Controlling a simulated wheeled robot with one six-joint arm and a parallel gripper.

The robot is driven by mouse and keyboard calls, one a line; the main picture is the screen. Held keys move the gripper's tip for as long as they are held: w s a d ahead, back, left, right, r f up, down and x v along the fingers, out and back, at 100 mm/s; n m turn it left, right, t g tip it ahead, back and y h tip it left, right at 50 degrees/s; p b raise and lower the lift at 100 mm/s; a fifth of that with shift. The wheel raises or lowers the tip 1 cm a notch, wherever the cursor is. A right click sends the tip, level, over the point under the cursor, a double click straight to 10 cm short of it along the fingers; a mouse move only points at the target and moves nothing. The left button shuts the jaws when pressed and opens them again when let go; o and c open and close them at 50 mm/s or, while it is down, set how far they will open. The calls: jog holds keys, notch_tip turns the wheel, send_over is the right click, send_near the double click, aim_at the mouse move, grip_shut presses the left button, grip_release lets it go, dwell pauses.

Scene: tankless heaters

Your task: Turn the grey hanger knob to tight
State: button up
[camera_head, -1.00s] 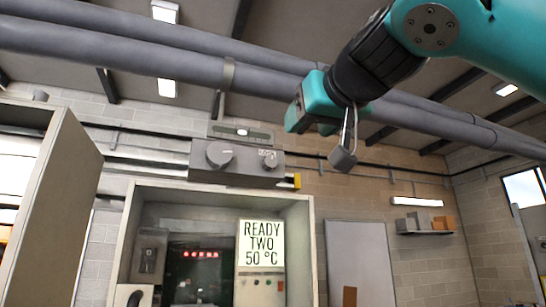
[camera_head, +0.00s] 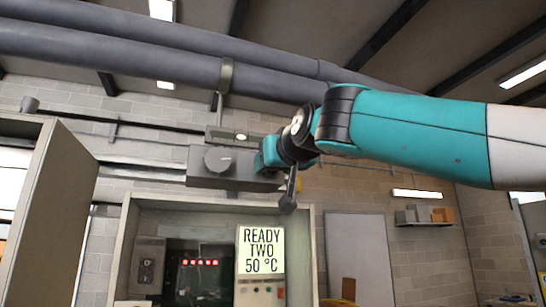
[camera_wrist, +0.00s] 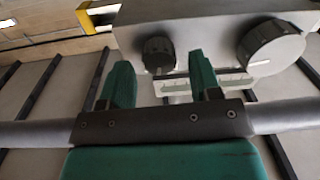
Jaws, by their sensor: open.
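A grey box (camera_head: 200,180) hangs below the ceiling pipe by a strap. Its large round knob (camera_head: 219,158) is at the left of its front. The smaller knob is hidden behind my gripper (camera_head: 262,160) in the head view. The wrist view shows the box upside down, with the small dark knob (camera_wrist: 158,54) and the large knob (camera_wrist: 270,45). The open, empty fingers of my gripper (camera_wrist: 160,62) appear on either side of the small knob; I cannot tell whether they touch it. Which knob is the hanger knob cannot be read.
Thick pipes (camera_head: 130,60) run just above the box. Below it is an open cabinet (camera_head: 126,240) with a "READY TWO 50 °C" sign (camera_head: 260,250). A cabinet door (camera_head: 55,215) stands open at left. A shelf with boxes (camera_head: 424,216) is at right.

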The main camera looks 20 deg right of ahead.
jog(key=shift+w, duration=0.45)
jog(key=shift+c, duration=0.3)
jog(key=c, duration=0.9)
